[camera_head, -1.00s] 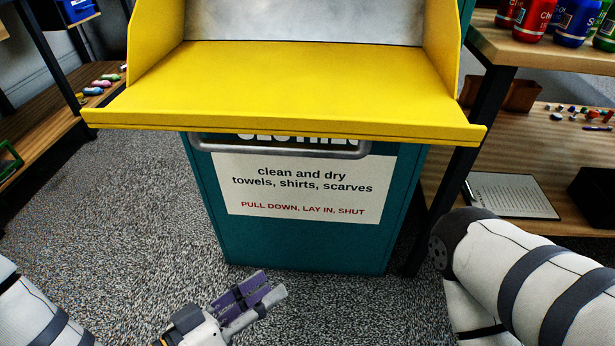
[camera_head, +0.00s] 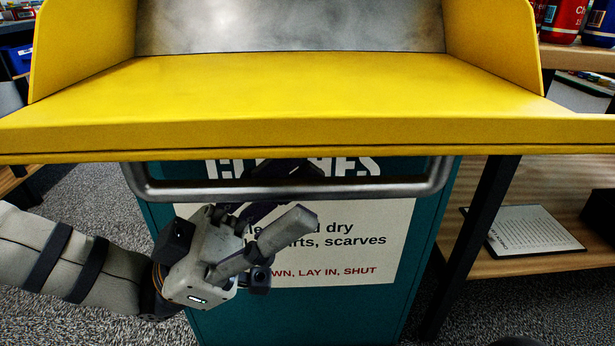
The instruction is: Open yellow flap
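The yellow flap (camera_head: 300,95) stands folded down and open, roughly level, with raised side walls and a grey metal back panel. A grey bar handle (camera_head: 390,190) hangs under its front edge. My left gripper (camera_head: 287,200) is just below the middle of the handle, in front of the teal bin (camera_head: 420,235). Its fingers look spread. The near grey finger points up and right below the bar; a darker finger shows partly behind the bar. Contact with the handle cannot be made out. My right gripper is out of view.
The bin's white label (camera_head: 380,215) is partly covered by my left gripper. A wooden shelf unit at right holds a clipboard sheet (camera_head: 530,232) and bottles (camera_head: 562,18) above. Carpeted floor (camera_head: 95,170) is open at left.

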